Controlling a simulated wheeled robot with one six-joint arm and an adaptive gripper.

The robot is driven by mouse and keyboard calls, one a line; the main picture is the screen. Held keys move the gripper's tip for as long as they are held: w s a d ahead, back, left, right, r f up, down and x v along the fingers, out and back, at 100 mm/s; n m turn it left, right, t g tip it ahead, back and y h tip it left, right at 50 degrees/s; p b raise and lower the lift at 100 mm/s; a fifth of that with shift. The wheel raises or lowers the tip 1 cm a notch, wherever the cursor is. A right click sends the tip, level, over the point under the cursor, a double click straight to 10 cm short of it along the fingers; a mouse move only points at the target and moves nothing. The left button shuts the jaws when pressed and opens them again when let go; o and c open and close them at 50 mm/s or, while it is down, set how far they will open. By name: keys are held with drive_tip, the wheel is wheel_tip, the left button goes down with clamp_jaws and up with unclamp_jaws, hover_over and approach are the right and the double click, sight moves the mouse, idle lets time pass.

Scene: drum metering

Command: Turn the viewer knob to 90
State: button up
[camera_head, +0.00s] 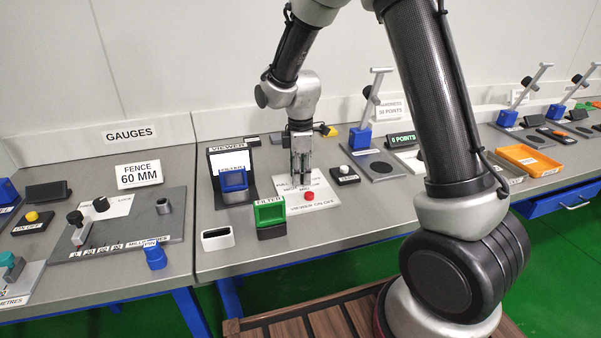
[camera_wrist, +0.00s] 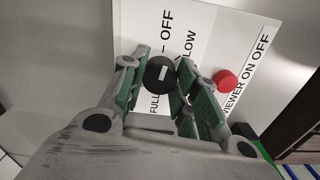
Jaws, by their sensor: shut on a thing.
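The viewer knob is a round black cap with a short white mark (camera_wrist: 158,75) in the wrist view. It sits on a white plate (camera_wrist: 190,35) printed with FULL, OFF, LOW and VIEWER ON OFF. My gripper (camera_wrist: 157,84) has its green-padded fingers on either side of the knob, shut on it. In the head view my gripper (camera_head: 301,180) points down at the white plate (camera_head: 322,197) and hides the knob. The viewer (camera_head: 216,166) stands to the left, with a lit white screen. I cannot read the knob's exact angle.
A red button (camera_head: 309,196) is on the plate, close to the gripper. A green filter box (camera_head: 270,219) and a blue block (camera_head: 234,181) stand to the left. A small box with a white button (camera_head: 344,173) is to the right.

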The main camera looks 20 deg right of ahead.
drive_tip(key=m, duration=1.2)
drive_tip(key=shift+m, duration=1.9)
drive_tip(key=o, duration=1)
drive_tip(key=shift+o, duration=0.2)
drive_tip(key=shift+r, duration=0.1)
